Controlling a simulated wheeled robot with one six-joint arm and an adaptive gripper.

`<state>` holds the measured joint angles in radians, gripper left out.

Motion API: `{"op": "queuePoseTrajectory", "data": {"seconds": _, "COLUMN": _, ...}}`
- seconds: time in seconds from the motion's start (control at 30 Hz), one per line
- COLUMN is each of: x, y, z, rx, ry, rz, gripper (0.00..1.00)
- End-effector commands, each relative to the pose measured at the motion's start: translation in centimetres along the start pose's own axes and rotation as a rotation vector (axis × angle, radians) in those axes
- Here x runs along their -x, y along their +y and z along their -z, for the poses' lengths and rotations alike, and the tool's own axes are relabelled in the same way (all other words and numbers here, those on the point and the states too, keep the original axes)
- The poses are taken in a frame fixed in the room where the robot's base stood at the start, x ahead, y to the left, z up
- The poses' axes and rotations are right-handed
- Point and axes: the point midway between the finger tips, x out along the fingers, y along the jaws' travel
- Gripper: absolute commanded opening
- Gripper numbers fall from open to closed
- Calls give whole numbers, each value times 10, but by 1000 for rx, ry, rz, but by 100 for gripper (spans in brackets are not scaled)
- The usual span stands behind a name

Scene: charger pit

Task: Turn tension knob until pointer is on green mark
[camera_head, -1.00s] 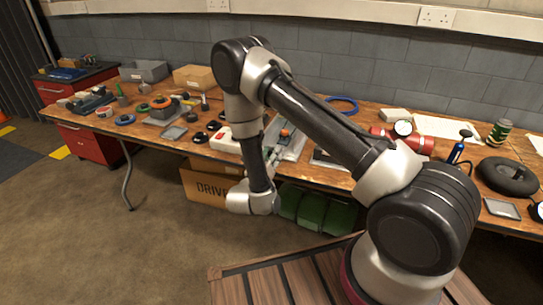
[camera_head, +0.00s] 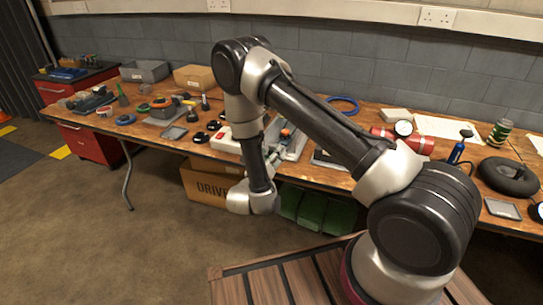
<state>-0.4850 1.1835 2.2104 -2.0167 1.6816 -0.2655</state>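My arm reaches from the lower right over the workbench (camera_head: 300,178), and its wrist hangs at the bench's front edge. My gripper (camera_head: 273,154) is small and partly hidden behind my wrist link. It is over or beside a grey tray-like device (camera_head: 296,146) with a small orange part (camera_head: 286,132) near its back. I cannot tell whether the fingers are open or shut, or whether they touch anything. I cannot make out a tension knob, pointer or green mark for certain; they are hidden or too small.
A white box (camera_head: 226,141) is just left of my gripper. Black round parts (camera_head: 213,125), a small grey tray (camera_head: 174,133) and coloured rings (camera_head: 125,119) lie further left. A red cylinder (camera_head: 418,144) with a gauge (camera_head: 403,128) is to the right. Green crates (camera_head: 325,212) stand below.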

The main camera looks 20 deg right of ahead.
Motion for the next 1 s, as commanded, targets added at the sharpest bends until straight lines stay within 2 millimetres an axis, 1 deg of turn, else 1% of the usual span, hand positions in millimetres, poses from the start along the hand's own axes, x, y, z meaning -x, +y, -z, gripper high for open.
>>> {"op": "queuePoseTrajectory", "data": {"seconds": 0.2, "x": 1, "y": 0, "z": 0, "rx": 0, "ry": 0, "rz": 0, "gripper": 55}}
{"op": "queuePoseTrajectory", "data": {"seconds": 0.3, "x": 8, "y": 0, "z": 0, "rx": 1, "ry": 0, "rz": -1, "gripper": 55}}
{"op": "queuePoseTrajectory", "data": {"seconds": 0.37, "x": 17, "y": 1, "z": 0, "rx": 1, "ry": -1, "rz": -4, "gripper": 55}}
{"op": "queuePoseTrajectory", "data": {"seconds": 0.47, "x": 38, "y": 2, "z": -1, "rx": 2, "ry": -2, "rz": -5, "gripper": 55}}
{"op": "queuePoseTrajectory", "data": {"seconds": 0.6, "x": 71, "y": 2, "z": -1, "rx": 1, "ry": -2, "rz": -6, "gripper": 55}}
{"op": "queuePoseTrajectory", "data": {"seconds": 0.7, "x": 91, "y": 1, "z": -1, "rx": 1, "ry": -2, "rz": -5, "gripper": 55}}
{"op": "queuePoseTrajectory", "data": {"seconds": 0.83, "x": 110, "y": 1, "z": 0, "rx": 0, "ry": -1, "rz": -3, "gripper": 55}}
{"op": "queuePoseTrajectory", "data": {"seconds": 1.0, "x": 120, "y": 0, "z": 0, "rx": -1, "ry": 0, "rz": 0, "gripper": 55}}
